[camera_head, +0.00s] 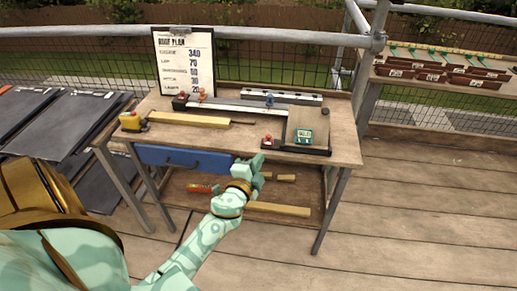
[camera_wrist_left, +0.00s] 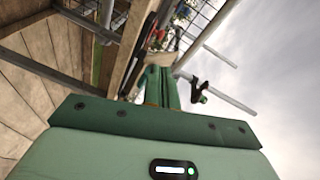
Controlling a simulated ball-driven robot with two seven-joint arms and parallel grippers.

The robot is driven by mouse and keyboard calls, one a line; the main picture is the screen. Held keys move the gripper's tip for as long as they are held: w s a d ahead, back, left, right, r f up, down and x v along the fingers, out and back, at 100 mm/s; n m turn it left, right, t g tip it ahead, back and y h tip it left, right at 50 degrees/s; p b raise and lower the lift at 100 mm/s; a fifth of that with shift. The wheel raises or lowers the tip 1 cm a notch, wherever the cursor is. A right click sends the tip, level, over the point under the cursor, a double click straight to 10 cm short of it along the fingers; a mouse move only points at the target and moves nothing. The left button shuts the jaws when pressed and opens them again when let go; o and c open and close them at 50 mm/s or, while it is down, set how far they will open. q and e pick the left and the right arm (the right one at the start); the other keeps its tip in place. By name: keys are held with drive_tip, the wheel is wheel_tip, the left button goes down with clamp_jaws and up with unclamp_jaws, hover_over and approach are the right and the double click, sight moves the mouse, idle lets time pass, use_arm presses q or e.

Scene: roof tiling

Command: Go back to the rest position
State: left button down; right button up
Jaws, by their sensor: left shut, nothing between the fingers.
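My left gripper (camera_head: 257,162) is in front of the workbench (camera_head: 345,149), near its front edge, above the lower shelf. Its fingers are shut with nothing between them. It also shows in the left wrist view (camera_wrist_left: 162,75), where its green fingers are together and point toward the bench. My left arm comes in from the lower left of the head view. My right gripper does not show in either view.
The bench carries a clipboard (camera_head: 186,62), a yellow tape measure (camera_head: 131,121), a long rail and a block with a green display (camera_head: 304,136). A blue drawer (camera_head: 185,159) hangs below. Dark slates (camera_head: 62,122) lie left. A second table with brown trays (camera_head: 432,73) stands right. Wooden floor is free at right.

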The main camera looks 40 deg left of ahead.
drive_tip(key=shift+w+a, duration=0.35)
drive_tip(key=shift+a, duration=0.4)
use_arm(q)
drive_tip(key=shift+f, duration=0.1)
